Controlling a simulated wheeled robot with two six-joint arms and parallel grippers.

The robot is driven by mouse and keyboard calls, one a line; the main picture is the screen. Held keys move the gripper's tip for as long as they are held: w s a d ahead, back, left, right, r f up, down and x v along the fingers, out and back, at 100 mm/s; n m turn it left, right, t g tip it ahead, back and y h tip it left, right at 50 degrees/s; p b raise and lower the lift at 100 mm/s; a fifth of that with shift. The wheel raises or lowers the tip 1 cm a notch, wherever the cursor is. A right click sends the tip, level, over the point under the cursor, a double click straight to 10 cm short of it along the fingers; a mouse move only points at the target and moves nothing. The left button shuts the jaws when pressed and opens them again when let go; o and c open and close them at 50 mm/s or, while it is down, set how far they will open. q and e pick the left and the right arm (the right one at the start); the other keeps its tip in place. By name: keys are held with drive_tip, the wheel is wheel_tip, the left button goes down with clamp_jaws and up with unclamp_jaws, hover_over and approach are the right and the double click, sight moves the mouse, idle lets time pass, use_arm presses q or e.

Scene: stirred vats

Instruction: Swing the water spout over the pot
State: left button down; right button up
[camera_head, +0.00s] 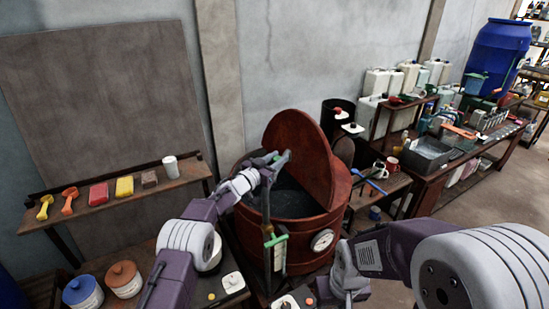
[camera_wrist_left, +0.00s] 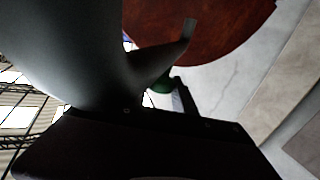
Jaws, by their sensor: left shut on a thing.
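The pot is a large red-brown vat (camera_head: 290,230) with a round gauge on its front and dark contents. Its lid (camera_head: 305,150) stands tilted open behind it and also shows in the left wrist view (camera_wrist_left: 215,35). The grey water spout (camera_head: 283,158) is at the pot's upper left, its tip over the opening in the head view. My left gripper (camera_head: 267,168) is shut on it, largely hiding where they meet. A big grey pipe-like surface (camera_wrist_left: 70,45) fills the left of the left wrist view. My right arm comes in at the right; its fingers are out of view.
A shelf (camera_head: 130,200) with scoops, sponges and a white cup is on the left wall. A side table (camera_head: 380,185) with mugs and a blue tool stands right of the pot. A lidded orange-brown jar (camera_head: 124,280) sits at lower left. Floor is free at far right.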

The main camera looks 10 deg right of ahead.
use_arm(q)
drive_tip(key=shift+r, duration=0.15)
drive_tip(key=c, duration=1)
unclamp_jaws()
drive_tip(key=shift+d, duration=0.1)
